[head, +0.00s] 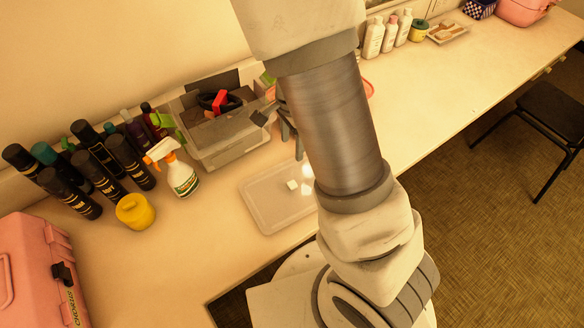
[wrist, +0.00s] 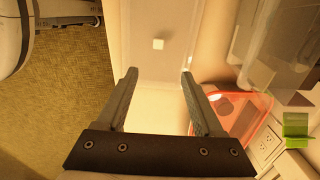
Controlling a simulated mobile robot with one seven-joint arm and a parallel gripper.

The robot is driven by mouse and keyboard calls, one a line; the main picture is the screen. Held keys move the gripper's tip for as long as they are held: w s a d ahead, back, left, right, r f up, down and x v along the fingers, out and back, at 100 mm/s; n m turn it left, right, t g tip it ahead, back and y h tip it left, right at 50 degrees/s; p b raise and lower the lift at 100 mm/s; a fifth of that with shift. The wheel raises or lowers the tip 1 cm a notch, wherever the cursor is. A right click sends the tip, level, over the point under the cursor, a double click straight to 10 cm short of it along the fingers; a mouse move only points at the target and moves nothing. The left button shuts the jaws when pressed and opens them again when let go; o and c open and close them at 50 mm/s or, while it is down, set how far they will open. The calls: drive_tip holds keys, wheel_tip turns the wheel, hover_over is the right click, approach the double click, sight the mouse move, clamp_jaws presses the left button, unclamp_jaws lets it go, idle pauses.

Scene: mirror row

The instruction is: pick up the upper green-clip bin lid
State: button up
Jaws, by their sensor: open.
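A flat, clear, rounded rectangular lid (head: 262,212) lies on the counter in front of the bin, with a small white block on it. In the wrist view the pale lid (wrist: 178,22) shows at the top, beyond my fingertips, with the white block (wrist: 158,44). I cannot tell whether it is one lid or a stack. The clear bin (head: 225,150) has green clips and holds dark and red items. My gripper (head: 281,138) is partly hidden by my arm; in the wrist view its jaws (wrist: 159,74) are apart with nothing between them.
A spray bottle (head: 182,176), a yellow jar (head: 135,212) and several dark bottles (head: 95,165) stand left of the lid. A pink case (head: 40,265) is at the front left. A red-rimmed clear container (wrist: 245,108) is beside my right finger.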

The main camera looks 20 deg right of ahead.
drive_tip(key=b, duration=0.3)
hover_over(292, 184)
drive_tip(key=f, duration=1.1)
drive_tip(key=shift+w+d+f, duration=0.15)
drive_tip(key=shift+d+f, duration=0.05)
drive_tip(key=shift+f, duration=0.15)
drive_tip(key=shift+a+f+b, duration=0.2)
drive_tip(key=shift+f+b, duration=0.55)
drive_tip(key=shift+f, duration=2.3)
clamp_jaws()
